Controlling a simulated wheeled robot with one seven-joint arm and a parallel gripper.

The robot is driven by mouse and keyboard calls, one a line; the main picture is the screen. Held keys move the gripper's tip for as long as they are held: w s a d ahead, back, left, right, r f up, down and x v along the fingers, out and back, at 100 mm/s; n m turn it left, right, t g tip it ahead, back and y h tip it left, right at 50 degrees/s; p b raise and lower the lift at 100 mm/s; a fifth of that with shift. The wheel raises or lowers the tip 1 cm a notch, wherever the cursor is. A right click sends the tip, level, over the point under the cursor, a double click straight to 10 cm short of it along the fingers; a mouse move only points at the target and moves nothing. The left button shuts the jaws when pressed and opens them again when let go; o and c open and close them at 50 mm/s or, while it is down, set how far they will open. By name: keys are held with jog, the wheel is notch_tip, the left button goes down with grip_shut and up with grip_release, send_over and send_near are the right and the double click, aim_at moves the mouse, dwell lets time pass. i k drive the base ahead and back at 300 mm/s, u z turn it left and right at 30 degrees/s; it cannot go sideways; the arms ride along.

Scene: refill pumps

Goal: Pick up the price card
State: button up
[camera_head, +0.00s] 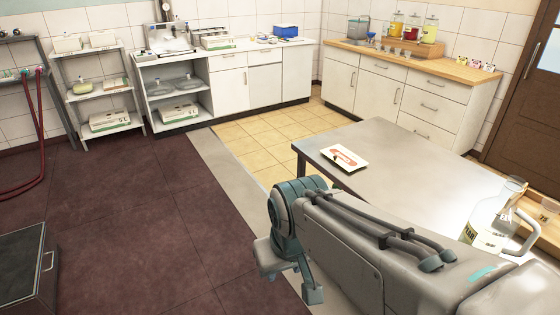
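A white card with a red oval print, which looks like the price card (345,158), lies on the grey metal table (410,165) near its far left corner. Its print is too small to read. My arm reaches in from the lower right, in front of the table. The end of my arm, with my gripper (290,278), is low and left of the table's near side, apart from the card. Its fingers are not clear enough to tell open from shut. The card is in full view and nothing touches it.
A glass jug (491,218) with a handle stands on the table's right part. A wooden-topped counter (450,68) with several colored jars is behind. White cabinets and a shelf rack (97,88) line the back wall. A dark box (30,265) is at lower left. The floor between is clear.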

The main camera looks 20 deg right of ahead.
aim_at(344, 156)
jog(key=u, duration=0.35)
jog(key=k, duration=0.5)
jog(key=u, duration=0.25)
jog(key=i, duration=1.5)
jog(key=z, duration=1)
jog(key=i, duration=1.05)
jog(key=z, duration=1.65)
jog(key=i, duration=0.5)
jog(key=z, duration=0.55)
